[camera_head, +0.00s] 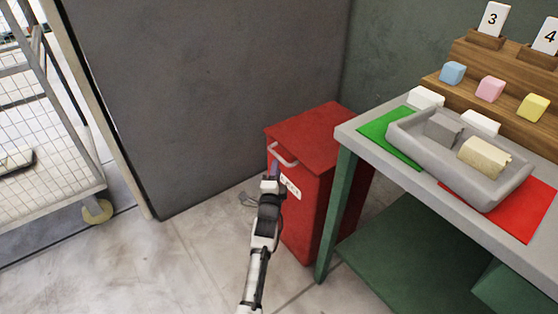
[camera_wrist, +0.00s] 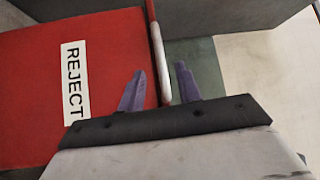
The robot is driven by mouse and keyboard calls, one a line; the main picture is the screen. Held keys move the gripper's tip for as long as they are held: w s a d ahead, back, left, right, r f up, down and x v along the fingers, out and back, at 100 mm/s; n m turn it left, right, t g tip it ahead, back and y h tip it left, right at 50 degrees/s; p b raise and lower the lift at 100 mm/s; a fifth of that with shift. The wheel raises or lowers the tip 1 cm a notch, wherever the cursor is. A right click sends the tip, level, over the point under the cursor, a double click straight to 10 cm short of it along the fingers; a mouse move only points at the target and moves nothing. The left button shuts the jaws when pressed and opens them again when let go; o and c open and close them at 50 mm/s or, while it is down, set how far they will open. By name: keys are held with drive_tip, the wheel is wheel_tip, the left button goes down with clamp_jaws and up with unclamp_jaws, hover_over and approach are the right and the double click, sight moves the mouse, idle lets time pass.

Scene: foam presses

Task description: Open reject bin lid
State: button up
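The red reject bin (camera_head: 301,215) stands on the floor beside the table, with its lid (camera_head: 312,132) shut. A pale bar handle (camera_head: 283,156) is on the lid's front edge. My gripper (camera_head: 275,168) is at the bin's front, close to the handle and partly over the label. In the wrist view, my gripper (camera_wrist: 160,68) is open, with two purple fingers apart. The handle (camera_wrist: 157,50) runs between the fingers there; I cannot tell whether either finger touches it. The REJECT label (camera_wrist: 74,84) shows on the red face to the left.
A table (camera_head: 350,131) with green legs stands close on the bin's right. It bears a grey tray (camera_head: 481,190) with foam blocks, a green mat (camera_head: 386,138) and a red mat (camera_head: 520,215). A grey wall (camera_head: 210,95) is behind the bin. A wire cart (camera_head: 50,165) is far left. The floor left of the bin is clear.

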sight(279, 157)
drive_tip(key=shift+w+d+r+b, duration=0.15)
drive_tip(key=shift+w+b, duration=0.4)
drive_tip(key=shift+w, duration=0.45)
drive_tip(key=shift+w+d+r+b, duration=0.1)
drive_tip(key=shift+w+d+b, duration=0.1)
drive_tip(key=shift+w+b, duration=0.6)
drive_tip(key=shift+w+d+r+b, duration=0.15)
drive_tip(key=shift+w+b, duration=0.15)
drive_tip(key=shift+w, duration=0.95)
clamp_jaws()
